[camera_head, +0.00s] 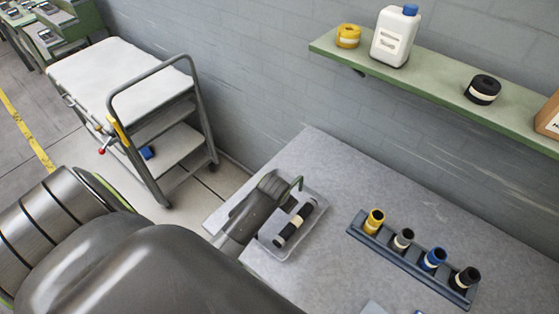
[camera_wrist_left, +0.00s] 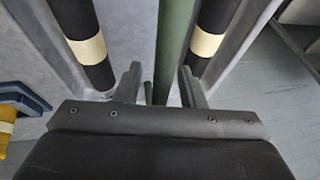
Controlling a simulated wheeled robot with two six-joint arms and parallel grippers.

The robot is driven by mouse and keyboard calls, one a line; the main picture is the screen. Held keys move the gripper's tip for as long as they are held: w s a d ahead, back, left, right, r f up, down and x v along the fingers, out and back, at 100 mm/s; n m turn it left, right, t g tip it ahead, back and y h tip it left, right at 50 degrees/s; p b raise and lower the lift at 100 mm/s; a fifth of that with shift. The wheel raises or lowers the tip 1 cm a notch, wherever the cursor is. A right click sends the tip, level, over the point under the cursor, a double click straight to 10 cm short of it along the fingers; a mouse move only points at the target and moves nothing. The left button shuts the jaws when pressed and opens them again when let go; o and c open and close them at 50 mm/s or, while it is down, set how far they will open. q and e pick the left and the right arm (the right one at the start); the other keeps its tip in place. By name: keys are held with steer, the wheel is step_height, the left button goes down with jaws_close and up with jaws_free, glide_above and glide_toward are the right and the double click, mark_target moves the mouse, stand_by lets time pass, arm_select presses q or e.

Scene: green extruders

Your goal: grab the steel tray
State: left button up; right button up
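The steel tray (camera_head: 268,243) sits on the grey table near its left end. It is a shallow grey tray with a green bar handle (camera_head: 297,184) across it, and it holds dark cylinders with cream bands (camera_head: 294,226). My left gripper (camera_head: 284,192) is down at the tray and hides part of it. In the left wrist view, its two fingers (camera_wrist_left: 160,88) stand apart on either side of the green bar, with a gap visible on the left side. A banded cylinder lies on each side of the fingers. My right gripper is not in view.
A rack (camera_head: 398,253) with yellow, black and blue spools stands right of the tray. A green wall shelf (camera_head: 425,88) holds a white bottle (camera_head: 396,38), tape rolls and a box. A trolley (camera_head: 115,78) stands at the left. The table's back right is clear.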

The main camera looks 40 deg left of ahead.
arm_select(q)
jaws_close()
stand_by(0.8)
steer(key=shift+r, duration=0.1)
stand_by(0.5)
